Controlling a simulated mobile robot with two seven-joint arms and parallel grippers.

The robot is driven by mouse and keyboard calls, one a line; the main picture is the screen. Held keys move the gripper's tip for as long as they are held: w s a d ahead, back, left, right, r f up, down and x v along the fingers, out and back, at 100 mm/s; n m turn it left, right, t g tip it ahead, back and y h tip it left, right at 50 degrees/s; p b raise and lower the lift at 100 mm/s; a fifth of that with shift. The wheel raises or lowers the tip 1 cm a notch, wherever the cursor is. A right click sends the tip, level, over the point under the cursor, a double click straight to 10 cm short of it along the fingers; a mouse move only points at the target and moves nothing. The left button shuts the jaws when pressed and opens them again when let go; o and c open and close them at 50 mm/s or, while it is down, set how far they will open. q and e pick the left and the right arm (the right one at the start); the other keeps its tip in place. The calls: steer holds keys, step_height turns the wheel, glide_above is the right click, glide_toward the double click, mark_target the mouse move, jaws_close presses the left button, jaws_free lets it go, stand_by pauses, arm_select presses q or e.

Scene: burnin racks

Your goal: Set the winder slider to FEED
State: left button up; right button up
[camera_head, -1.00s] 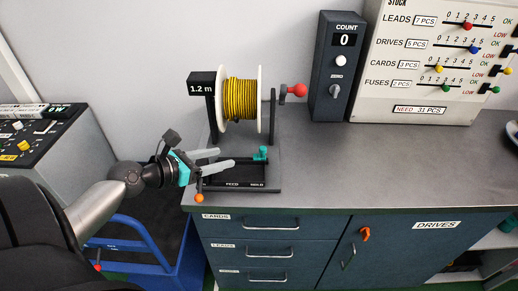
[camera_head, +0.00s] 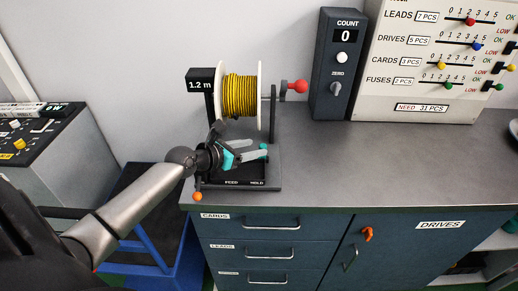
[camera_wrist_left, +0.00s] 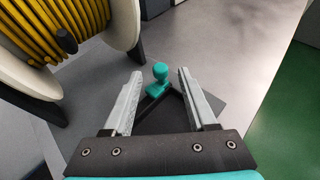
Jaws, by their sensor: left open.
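The winder (camera_head: 275,182) stands on the grey bench with a spool of yellow wire (camera_head: 240,97) and a display reading 1.2 m. Its base is marked FEED at left and HOLD at right. The teal slider knob (camera_head: 263,148) is at the HOLD end, partly hidden by my gripper in the head view. In the left wrist view the slider knob (camera_wrist_left: 160,72) shows between and just beyond the fingertips. My left gripper (camera_head: 258,147) is open, low over the winder base, its fingers pointing right at the knob. The wrist view shows the gripper (camera_wrist_left: 157,78) empty. My right gripper is not in view.
The spool's flange (camera_wrist_left: 125,22) is close on the left of my gripper in the wrist view. A red crank knob (camera_head: 300,87) sticks out right of the spool. A COUNT box (camera_head: 335,65) and a stock panel (camera_head: 425,60) stand behind. The bench to the right is clear.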

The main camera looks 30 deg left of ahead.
mark_target(261, 146)
arm_select(q)
steer(key=shift+b+x, duration=0.4)
steer(key=shift+x, duration=1.2)
jaws_close()
stand_by(0.3)
